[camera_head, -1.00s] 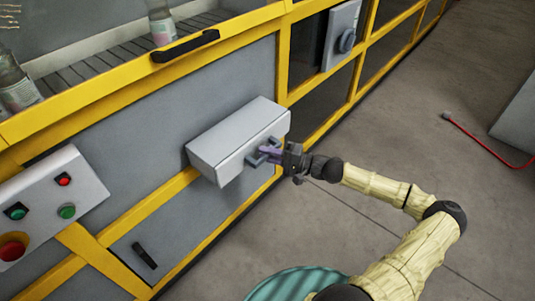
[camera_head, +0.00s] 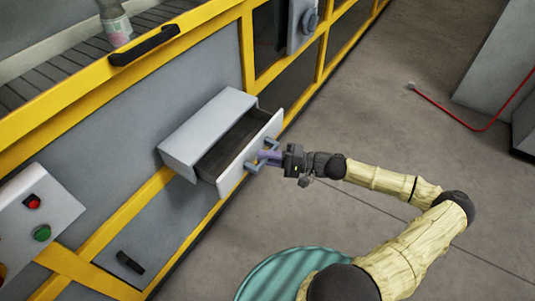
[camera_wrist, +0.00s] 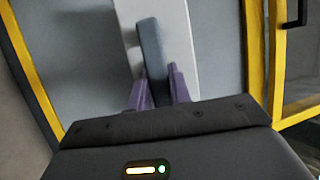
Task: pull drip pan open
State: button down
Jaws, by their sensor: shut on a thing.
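The drip pan (camera_head: 232,172) is a grey drawer in a light grey box housing (camera_head: 207,127) on the machine's side. It stands partly open, and its dark inside shows from above. Its blue-grey bar handle (camera_head: 254,166) is on the front face. My gripper (camera_head: 268,158) is shut on this handle, with its purple fingers on either side of it. In the wrist view the handle (camera_wrist: 152,55) runs between the two purple fingertips (camera_wrist: 153,85). The drawer's inside is hidden in the wrist view.
The yellow-framed machine carries a control panel (camera_head: 38,225) at left and a black handle (camera_head: 145,46) above. A teal round object (camera_head: 285,272) is at the bottom near my arm. A red cable (camera_head: 465,122) lies at right.

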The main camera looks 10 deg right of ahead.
jog(key=c, duration=1.3)
grip_release()
jog(key=p+v, duration=0.1)
jog(key=v, duration=1.6)
jog(key=shift+d+f, duration=0.1)
jog(key=shift+d, duration=0.15)
